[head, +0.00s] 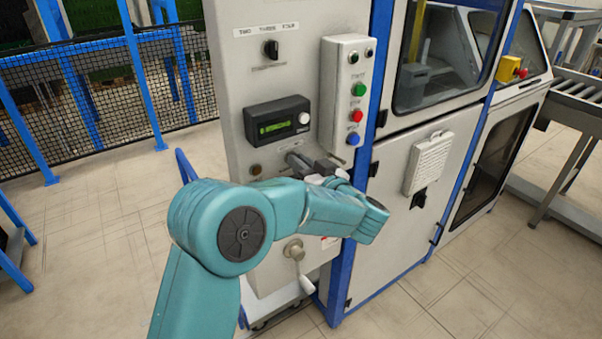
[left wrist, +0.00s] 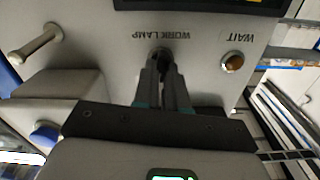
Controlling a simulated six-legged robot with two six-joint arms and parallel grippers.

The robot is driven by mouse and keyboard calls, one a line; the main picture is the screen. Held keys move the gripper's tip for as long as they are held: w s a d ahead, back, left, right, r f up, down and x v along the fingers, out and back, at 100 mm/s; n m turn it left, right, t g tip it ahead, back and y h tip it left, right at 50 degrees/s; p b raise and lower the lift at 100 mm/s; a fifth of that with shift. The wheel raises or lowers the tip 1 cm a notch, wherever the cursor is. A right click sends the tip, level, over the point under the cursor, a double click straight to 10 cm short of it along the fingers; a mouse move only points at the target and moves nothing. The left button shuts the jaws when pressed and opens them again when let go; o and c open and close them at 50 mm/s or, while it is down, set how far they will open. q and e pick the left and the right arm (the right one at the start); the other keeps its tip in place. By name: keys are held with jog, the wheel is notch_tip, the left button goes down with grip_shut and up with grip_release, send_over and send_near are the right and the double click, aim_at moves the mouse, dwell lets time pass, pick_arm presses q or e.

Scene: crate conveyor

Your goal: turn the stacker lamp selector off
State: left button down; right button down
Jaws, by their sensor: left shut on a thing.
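My left gripper (head: 296,160) is at the grey control panel (head: 232,85), below the display unit. Its arm and jaws cover the selector there in the head view. In the left wrist view, which shows the panel upside down, the left gripper (left wrist: 162,75) is shut on a small dark selector (left wrist: 161,53). The selector sits at a label reading WORK LAMP (left wrist: 160,35). Which way it points is hidden by the fingers. No label reading "stacker" is legible. My right gripper is in neither view.
An amber WAIT lamp (left wrist: 232,62) is beside the gripped selector. Above are a display unit (head: 278,121) and another selector (head: 271,49) marked TWO THREE FOUR. A button box (head: 340,60) juts out at right. A crank handle (head: 305,283) is below.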

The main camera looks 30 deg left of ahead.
pick_arm(q)
jog(key=n+b, duration=0.4)
jog(key=n, duration=0.1)
jog(key=n+b, duration=0.4)
jog(key=b, duration=0.1)
jog(key=shift+s+a+f+n, duration=0.1)
jog(key=shift+s+n, duration=0.05)
jog(key=shift+n, duration=0.25)
jog(key=c, duration=1.2)
grip_release()
